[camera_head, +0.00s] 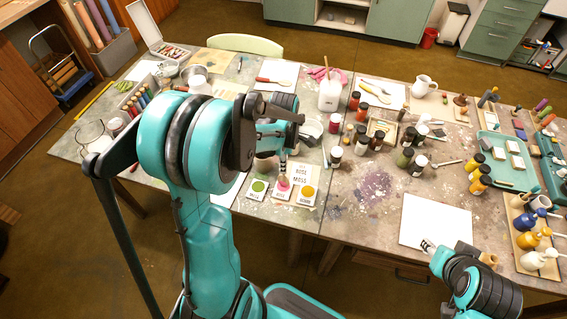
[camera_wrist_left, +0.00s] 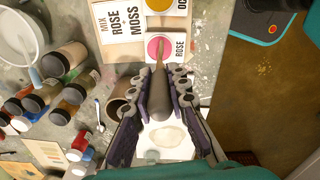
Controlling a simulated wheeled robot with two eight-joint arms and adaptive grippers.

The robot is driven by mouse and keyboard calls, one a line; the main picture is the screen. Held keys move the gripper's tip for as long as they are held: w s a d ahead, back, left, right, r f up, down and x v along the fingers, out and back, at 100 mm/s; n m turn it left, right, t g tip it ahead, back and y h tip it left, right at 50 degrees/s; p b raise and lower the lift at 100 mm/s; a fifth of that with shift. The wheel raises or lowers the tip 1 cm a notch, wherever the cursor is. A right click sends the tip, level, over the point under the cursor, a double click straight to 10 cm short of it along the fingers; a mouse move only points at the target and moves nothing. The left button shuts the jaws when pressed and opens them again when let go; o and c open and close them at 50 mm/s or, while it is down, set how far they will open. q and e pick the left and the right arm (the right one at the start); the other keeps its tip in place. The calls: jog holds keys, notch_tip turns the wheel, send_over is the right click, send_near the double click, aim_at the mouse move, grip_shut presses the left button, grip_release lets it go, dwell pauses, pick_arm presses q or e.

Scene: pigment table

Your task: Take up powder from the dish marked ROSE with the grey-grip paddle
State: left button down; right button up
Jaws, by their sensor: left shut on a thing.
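My left gripper (camera_wrist_left: 160,88) is shut on the grey-grip paddle (camera_wrist_left: 160,98), its two fingers on either side of the grey grip. The paddle's narrow brown end reaches over the pink powder of the dish marked ROSE (camera_wrist_left: 152,47). I cannot tell whether it touches the powder. In the head view the ROSE dish (camera_head: 283,184) stands between the green MOSS dish (camera_head: 258,186) and the orange dish (camera_head: 307,191), with my left gripper (camera_head: 283,172) right above it. My right arm is at the lower right; its gripper (camera_head: 428,246) shows too little to judge.
A card reading MIX ROSE MOSS (camera_head: 300,172) lies behind the dishes. Several dark jars (camera_head: 362,145) stand to their right. A white sheet (camera_head: 436,222) lies at the front right near a tray of paint bottles (camera_head: 522,238).

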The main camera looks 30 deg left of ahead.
pick_arm(q)
jog(key=shift+r, duration=0.1)
jog(key=shift+r+p, duration=2.65)
jog(key=shift+r, duration=0.8)
